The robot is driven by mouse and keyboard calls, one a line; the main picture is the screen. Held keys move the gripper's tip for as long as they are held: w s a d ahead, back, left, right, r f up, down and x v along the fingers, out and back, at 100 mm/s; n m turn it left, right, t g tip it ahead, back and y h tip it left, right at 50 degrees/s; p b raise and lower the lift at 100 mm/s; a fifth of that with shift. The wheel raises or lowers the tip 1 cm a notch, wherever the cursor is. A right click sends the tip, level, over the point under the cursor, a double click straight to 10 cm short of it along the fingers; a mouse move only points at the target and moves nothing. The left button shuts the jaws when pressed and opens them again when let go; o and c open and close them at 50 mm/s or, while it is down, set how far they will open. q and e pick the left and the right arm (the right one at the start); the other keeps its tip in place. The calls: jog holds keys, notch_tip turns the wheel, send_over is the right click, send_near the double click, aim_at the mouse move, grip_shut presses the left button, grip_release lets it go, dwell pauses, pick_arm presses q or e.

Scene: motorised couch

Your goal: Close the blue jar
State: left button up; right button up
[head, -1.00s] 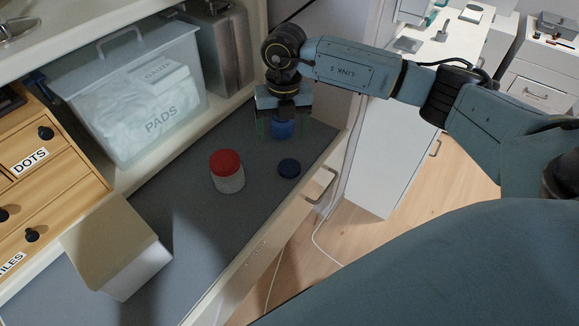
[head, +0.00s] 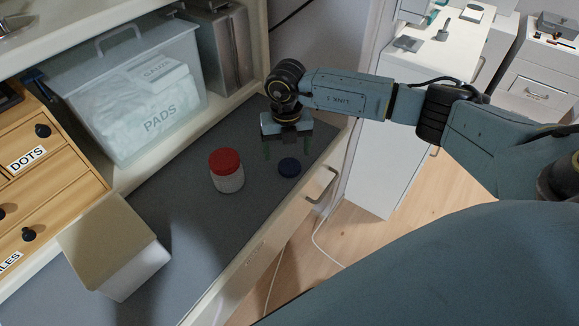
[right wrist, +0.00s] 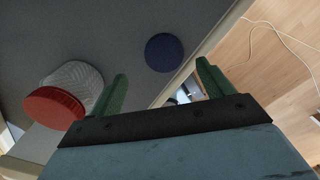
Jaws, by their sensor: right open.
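The blue jar body is hidden now, apparently behind or under the gripper. My left gripper is not in view.
A beige box (head: 112,240) stands at the front left. A clear bin (head: 125,95) marked PADS and wooden drawers (head: 40,170) line the left.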

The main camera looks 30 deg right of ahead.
aim_at(289, 165)
jog(key=shift+f, duration=0.1)
jog(key=f, duration=0.5)
jog(key=shift+d+b, duration=0.35)
jog(key=shift+b, duration=0.05)
jog(key=c, duration=1)
